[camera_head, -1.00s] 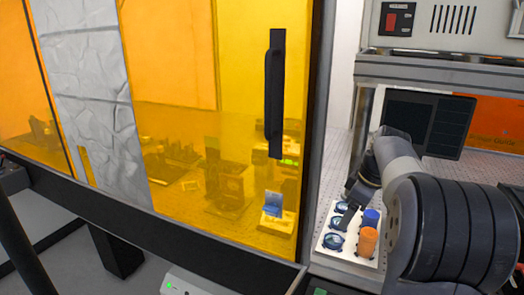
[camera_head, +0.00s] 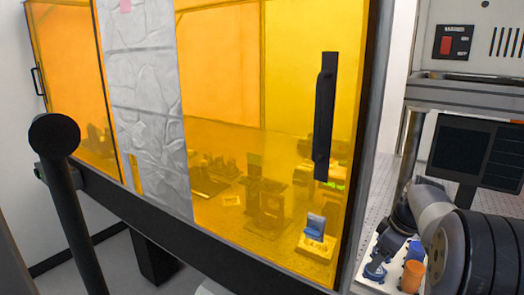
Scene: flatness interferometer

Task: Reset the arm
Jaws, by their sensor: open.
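My arm (camera_head: 445,235) is at the lower right, bent downward over a white tray (camera_head: 364,279). My gripper (camera_head: 382,254) is at the end of the dark wrist, just above the left part of the tray. It is small and partly merged with the things below it, but its jaws are open. I see nothing held in it. An orange cylinder (camera_head: 412,276) and a blue one (camera_head: 415,250) stand in the tray to the right of my gripper. A round bluish lens (camera_head: 375,271) is below it.
A yellow-orange enclosure panel (camera_head: 230,80) with a black handle (camera_head: 325,115) fills the middle. Optical parts, including a blue piece on a stand (camera_head: 315,228), show behind it. A dark screen (camera_head: 475,150) and a shelf with a red switch (camera_head: 446,45) are at right.

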